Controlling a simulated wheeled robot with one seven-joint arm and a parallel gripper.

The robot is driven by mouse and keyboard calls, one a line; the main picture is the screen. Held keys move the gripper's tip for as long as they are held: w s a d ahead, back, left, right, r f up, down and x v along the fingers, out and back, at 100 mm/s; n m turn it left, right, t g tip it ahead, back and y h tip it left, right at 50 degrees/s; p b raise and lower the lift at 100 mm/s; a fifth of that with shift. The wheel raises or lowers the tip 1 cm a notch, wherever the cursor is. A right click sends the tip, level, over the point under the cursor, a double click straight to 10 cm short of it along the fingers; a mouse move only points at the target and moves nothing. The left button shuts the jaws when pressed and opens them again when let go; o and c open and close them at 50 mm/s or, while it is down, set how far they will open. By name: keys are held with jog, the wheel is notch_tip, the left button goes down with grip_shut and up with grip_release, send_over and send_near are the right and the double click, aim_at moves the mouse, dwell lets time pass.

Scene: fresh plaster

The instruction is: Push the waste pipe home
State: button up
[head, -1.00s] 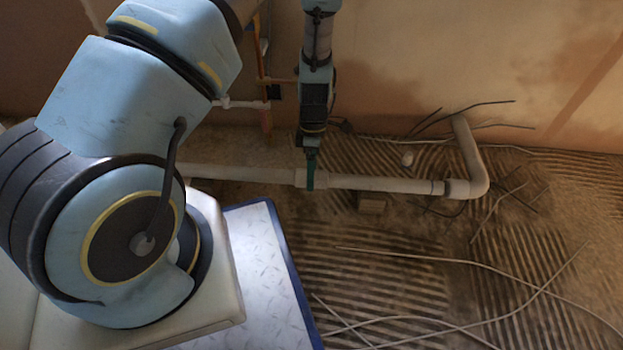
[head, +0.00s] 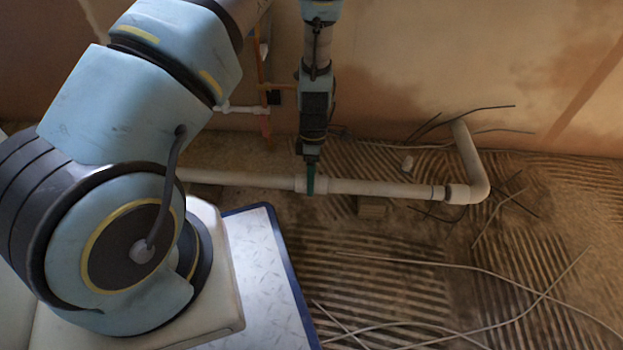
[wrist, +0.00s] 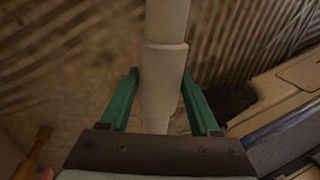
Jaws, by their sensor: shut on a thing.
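The pale waste pipe (head: 385,187) lies low along the wall, running left to right. At its right end it meets an elbow (head: 478,178) that turns back up towards the wall. A darker ring shows where pipe and elbow meet; I cannot tell how deep the pipe sits. My gripper (head: 311,184) points down and is shut on the pipe at a thicker collar. In the wrist view, the green fingers of my gripper (wrist: 160,85) stand either side of the pipe (wrist: 166,20), whose collar edge shows between them. The fingertip contact is partly hidden.
A small block (head: 372,208) lies just in front of the pipe. Loose cables (head: 470,264) are strewn over the ridged floor, with thin wires near the elbow. Thin upright copper pipes (head: 262,75) stand against the wall at left. The wall is close behind the pipe.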

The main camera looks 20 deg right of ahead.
aim_at(330, 180)
grip_shut()
jog(key=shift+s+d+p, duration=0.35)
jog(key=shift+d, duration=0.45)
jog(key=shift+s+d+p, duration=0.35)
jog(key=shift+d+p, duration=0.05)
jog(key=shift+d, duration=0.4)
jog(key=shift+s+d+p, duration=0.35)
jog(key=shift+d, duration=0.45)
jog(key=o, duration=1.1)
grip_release()
jog(key=shift+a, duration=0.1)
jog(key=p+v, duration=0.5)
jog(key=v, duration=0.6)
